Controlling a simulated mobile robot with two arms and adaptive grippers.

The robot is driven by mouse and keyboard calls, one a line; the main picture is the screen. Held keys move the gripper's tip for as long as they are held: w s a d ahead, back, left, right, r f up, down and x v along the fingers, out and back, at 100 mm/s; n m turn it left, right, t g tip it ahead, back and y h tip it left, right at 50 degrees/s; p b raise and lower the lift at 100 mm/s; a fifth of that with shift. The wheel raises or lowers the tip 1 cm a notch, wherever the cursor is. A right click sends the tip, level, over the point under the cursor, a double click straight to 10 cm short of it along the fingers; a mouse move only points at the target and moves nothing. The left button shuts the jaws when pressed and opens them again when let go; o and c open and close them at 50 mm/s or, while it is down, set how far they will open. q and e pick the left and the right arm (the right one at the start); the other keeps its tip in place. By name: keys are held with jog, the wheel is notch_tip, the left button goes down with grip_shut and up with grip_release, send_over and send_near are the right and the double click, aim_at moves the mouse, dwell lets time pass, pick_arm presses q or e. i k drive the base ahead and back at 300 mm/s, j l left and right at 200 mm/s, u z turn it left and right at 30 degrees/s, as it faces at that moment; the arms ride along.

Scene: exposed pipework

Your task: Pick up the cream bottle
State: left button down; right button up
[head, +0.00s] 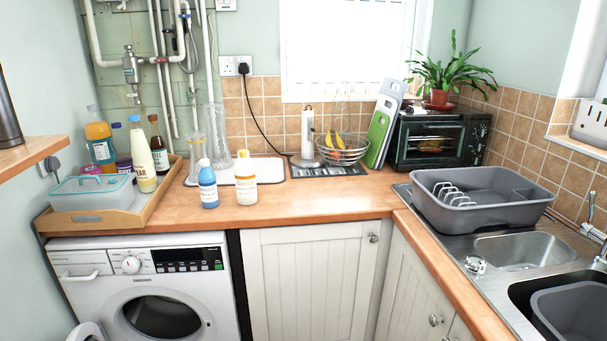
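Two bottles are cream coloured, and I cannot tell for sure which is the cream bottle. A short cream-white bottle with an orange-and-white label (246,190) stands upright on the wooden counter, beside a blue bottle (208,187) on its left. A taller, slim cream bottle (140,160) stands in the wooden tray at the left, among other bottles. Neither of my grippers is in view.
The wooden tray (172,183) also holds a lidded teal box (92,192). Two clear glass vases (216,135) and a white tray (270,168) stand behind the short bottles. The counter to their right (330,197) is clear. A grey dish rack (480,205) is at the right.

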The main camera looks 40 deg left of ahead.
aim_at(244, 169)
jog(key=u, duration=1.6)
